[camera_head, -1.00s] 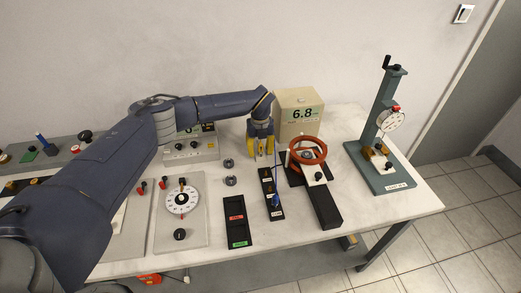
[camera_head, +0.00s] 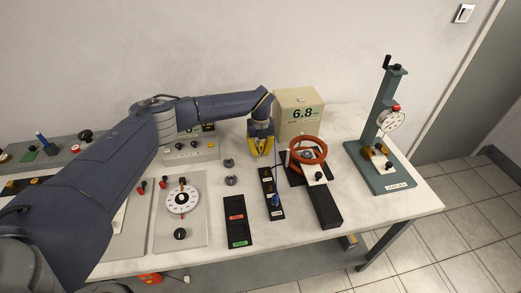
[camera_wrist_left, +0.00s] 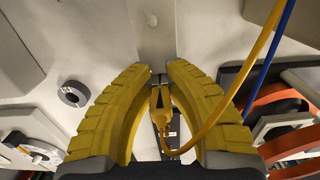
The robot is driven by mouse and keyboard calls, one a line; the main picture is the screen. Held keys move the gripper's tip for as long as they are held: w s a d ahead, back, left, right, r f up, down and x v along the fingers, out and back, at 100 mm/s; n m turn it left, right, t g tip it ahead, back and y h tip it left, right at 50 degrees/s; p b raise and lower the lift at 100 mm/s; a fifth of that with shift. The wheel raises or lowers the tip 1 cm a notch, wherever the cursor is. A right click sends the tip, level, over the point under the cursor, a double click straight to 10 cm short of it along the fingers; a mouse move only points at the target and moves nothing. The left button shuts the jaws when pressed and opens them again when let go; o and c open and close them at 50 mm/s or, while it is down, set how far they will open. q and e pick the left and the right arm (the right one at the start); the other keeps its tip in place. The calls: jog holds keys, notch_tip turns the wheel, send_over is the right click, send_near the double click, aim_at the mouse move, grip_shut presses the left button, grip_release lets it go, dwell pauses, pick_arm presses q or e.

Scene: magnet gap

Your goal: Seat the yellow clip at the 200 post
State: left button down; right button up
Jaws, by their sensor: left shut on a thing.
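My left gripper (camera_head: 261,153) is over the far end of the narrow black post strip (camera_head: 272,192). Its yellow fingers converge and are shut on the yellow clip (camera_wrist_left: 163,103), which shows between them in the wrist view with its yellow cable (camera_wrist_left: 215,115) curving up to the right. The strip carries several small labels, too small to read in the head view, so I cannot tell which post is marked 200. A blue clip (camera_head: 275,200) sits toward the strip's near end. My right gripper is not in view.
The red ring device (camera_head: 322,198) stands close to the right of the strip. Behind is a beige box (camera_head: 298,98) reading 6.8. A black tray (camera_head: 236,213) and a dial panel (camera_head: 180,225) lie to the left. A gauge stand (camera_head: 380,180) is at the right.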

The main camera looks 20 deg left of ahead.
pick_arm(q)
notch_tip(320, 180, up, 19)
jog(key=shift+m, duration=0.4)
jog(key=s+d+f, duration=0.1)
jog(key=s+f, duration=0.2)
jog(key=f, duration=0.1)
jog(key=s+f, duration=0.2)
jog(key=f, duration=0.1)
jog(key=s+d+f, duration=0.1)
jog(key=s+f, duration=0.2)
jog(key=f, duration=0.1)
jog(key=shift+s+d+f, duration=0.3)
jog(key=shift+d+f, duration=0.05)
jog(key=shift+s+d, duration=0.25)
jog(key=shift+d, duration=0.75)
jog(key=shift+w+n, duration=0.1)
jog(key=shift+n, duration=0.3)
jog(key=shift+f, duration=0.2)
jog(key=shift+f, duration=1.95)
